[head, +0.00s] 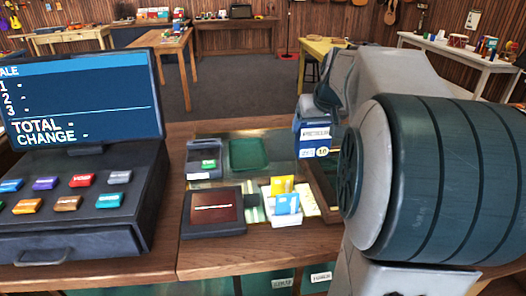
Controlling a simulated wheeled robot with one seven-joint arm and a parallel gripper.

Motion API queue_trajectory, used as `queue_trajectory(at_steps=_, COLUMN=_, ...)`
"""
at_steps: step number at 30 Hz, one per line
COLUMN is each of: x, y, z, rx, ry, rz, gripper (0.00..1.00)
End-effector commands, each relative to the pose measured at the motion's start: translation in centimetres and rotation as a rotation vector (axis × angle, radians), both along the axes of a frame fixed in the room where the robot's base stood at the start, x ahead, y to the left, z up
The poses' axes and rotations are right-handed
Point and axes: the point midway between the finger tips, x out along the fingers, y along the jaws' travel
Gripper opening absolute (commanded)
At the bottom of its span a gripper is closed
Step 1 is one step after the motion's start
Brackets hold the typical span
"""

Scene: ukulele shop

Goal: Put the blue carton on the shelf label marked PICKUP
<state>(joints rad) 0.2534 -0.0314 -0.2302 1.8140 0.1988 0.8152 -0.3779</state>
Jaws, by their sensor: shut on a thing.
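A blue and white carton (312,140) with printed labels hangs upright below my gripper (320,108), above the right part of the counter's glass top. My gripper is shut on the top of the carton; its fingertips are partly hidden by my own arm. I cannot tell how far the carton is above the glass.
A cash register (75,160) fills the left. A card terminal (204,158), a green tray (248,153), a dark framed box (213,212) and a white card holder (285,218) crowd the counter. A wooden table (160,50) and a yellow table (318,48) stand behind on open floor.

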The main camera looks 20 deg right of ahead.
Motion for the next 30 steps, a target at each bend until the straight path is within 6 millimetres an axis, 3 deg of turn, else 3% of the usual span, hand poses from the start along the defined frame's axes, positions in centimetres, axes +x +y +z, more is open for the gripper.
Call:
queue_trajectory(at_steps=6, x=2.5, y=4.4, z=-2.9, rx=0.000, ry=0.003, rz=0.006, gripper=0.51)
queue_trajectory(at_steps=12, x=3.8, y=6.5, z=-4.4, rx=-0.001, ry=0.000, rz=0.004, gripper=0.51)
queue_trajectory(at_steps=22, x=4.0, y=6.8, z=-8.2, rx=0.000, ry=0.002, rz=0.004, gripper=0.51)
queue_trajectory(at_steps=30, x=4.0, y=6.7, z=-8.6, rx=0.000, ry=-0.001, rz=0.004, gripper=0.51)
